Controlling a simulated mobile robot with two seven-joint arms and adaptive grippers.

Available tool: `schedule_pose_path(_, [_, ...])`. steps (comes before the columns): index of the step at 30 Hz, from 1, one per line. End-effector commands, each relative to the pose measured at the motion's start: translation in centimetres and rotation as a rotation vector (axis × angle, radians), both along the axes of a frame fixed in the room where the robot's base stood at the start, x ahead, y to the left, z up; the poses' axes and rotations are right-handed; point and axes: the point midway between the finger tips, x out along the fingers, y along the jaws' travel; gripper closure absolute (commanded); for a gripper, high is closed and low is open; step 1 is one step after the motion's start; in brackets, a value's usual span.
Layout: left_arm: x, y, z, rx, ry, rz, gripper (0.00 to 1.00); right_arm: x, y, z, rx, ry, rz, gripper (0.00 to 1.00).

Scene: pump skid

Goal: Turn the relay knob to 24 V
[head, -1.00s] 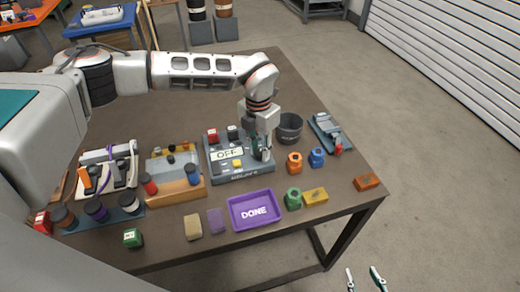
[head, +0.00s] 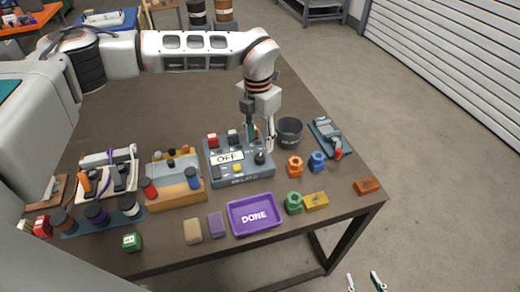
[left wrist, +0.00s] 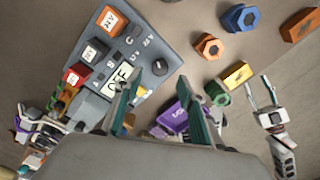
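The relay (head: 240,182) is a grey-blue box on the table with a display reading OFF (head: 228,157). Its black round knob (head: 260,158) is at the right of the display, and the knob (left wrist: 160,67) is unobstructed in the left wrist view. I cannot tell where its pointer is. My left gripper (head: 261,145) points down at the relay's right rear part, close to the knob. Its fingers are open and apart in the left wrist view (left wrist: 155,95), with nothing between them. My right gripper (head: 364,275) is open and empty, beyond the table's front right edge.
A dark cup (head: 289,130) stands close right of my left gripper. Orange (head: 295,166) and blue (head: 317,160) nuts lie to the right. A purple DONE tray (head: 280,218) is in front. The table behind is clear.

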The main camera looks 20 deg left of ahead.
Motion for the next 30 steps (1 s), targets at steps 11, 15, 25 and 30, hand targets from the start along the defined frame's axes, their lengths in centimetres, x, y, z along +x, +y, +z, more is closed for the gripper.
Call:
schedule_pose_path(11, [0.1, 0.1, 5.3, 0.0, -0.001, -0.002, 0.6, 0.0, 0.0, 0.0, 0.001, -0.001, 0.0, 0.6])
schedule_pose_path(15, [0.0, 0.1, 5.6, 0.0, 0.0, -0.002, 0.6, 0.0, 0.0, 0.0, 0.001, -0.001, 0.0, 0.6])
schedule_pose_path(25, [0.1, 0.2, 5.6, 0.0, 0.0, -0.002, 0.6, 0.0, 0.1, 0.0, 0.002, -0.001, -0.001, 0.6])
schedule_pose_path(30, [0.1, 0.1, 5.6, 0.0, 0.0, -0.002, 0.6, 0.1, 0.1, 0.1, 0.003, -0.002, -0.001, 0.6])
